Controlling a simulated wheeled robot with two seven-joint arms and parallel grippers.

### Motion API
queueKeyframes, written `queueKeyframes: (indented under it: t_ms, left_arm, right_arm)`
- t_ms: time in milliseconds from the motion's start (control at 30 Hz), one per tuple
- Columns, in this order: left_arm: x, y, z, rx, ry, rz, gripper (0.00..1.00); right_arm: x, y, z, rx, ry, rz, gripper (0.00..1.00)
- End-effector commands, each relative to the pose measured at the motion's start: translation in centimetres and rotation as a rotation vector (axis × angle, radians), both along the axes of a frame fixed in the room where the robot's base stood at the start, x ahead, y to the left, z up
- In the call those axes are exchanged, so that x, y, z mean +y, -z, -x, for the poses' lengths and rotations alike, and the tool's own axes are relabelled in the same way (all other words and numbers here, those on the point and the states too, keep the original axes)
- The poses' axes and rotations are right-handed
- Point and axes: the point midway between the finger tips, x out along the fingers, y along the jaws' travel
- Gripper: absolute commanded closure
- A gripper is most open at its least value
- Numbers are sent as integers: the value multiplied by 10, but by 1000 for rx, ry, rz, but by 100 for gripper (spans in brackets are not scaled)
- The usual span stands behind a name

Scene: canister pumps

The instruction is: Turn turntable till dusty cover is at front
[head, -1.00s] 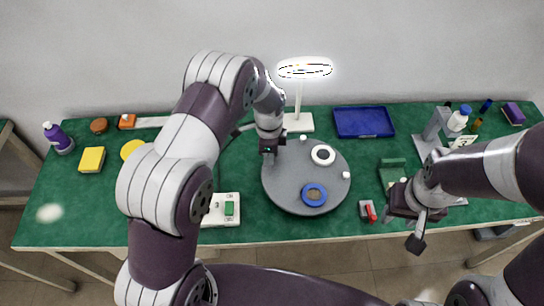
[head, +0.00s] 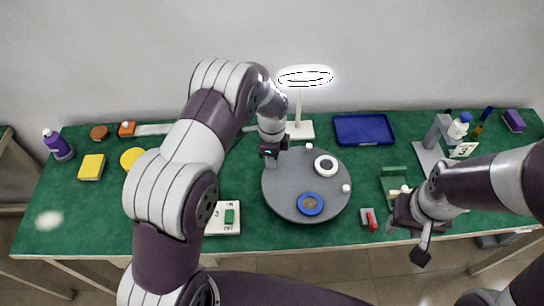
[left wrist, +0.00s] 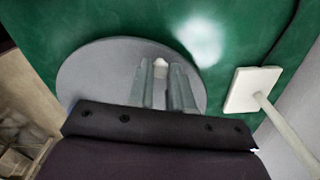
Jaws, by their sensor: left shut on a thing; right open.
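The grey turntable (head: 284,192) lies mid-table and carries two round covers. A blue-rimmed cover (head: 300,205) with a brownish centre, which looks like dust, is near the front edge. A white-rimmed cover (head: 318,164) with a grey centre is at the back right. White knobs (head: 309,147) (head: 346,188) stand near the rim. My left gripper (head: 270,165) is over the turntable's left side, fingers down. In the left wrist view its fingers (left wrist: 166,70) are shut around a small white knob (left wrist: 160,62), mostly hidden. My right gripper (head: 412,242) is open and empty beyond the front edge, right.
A white lamp (head: 299,130) and a blue tray (head: 362,130) stand behind the turntable. A grey stand (head: 436,145) is further right.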

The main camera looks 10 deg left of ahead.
Motion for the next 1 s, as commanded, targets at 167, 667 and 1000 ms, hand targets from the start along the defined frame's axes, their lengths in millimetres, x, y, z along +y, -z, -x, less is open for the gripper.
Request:
queueKeyframes:
  t_ms: [167,667,1000]
  left_arm:
    - [0,-2,-2,-8,-2,1,54]
    - [0,-40,-2,-9,-1,1,54]
    - [0,-118,-2,-7,-1,1,54]
  right_arm:
    - [0,0,0,0,0,0,57]
    - [0,8,0,0,0,0,57]
    - [0,16,0,0,0,0,57]
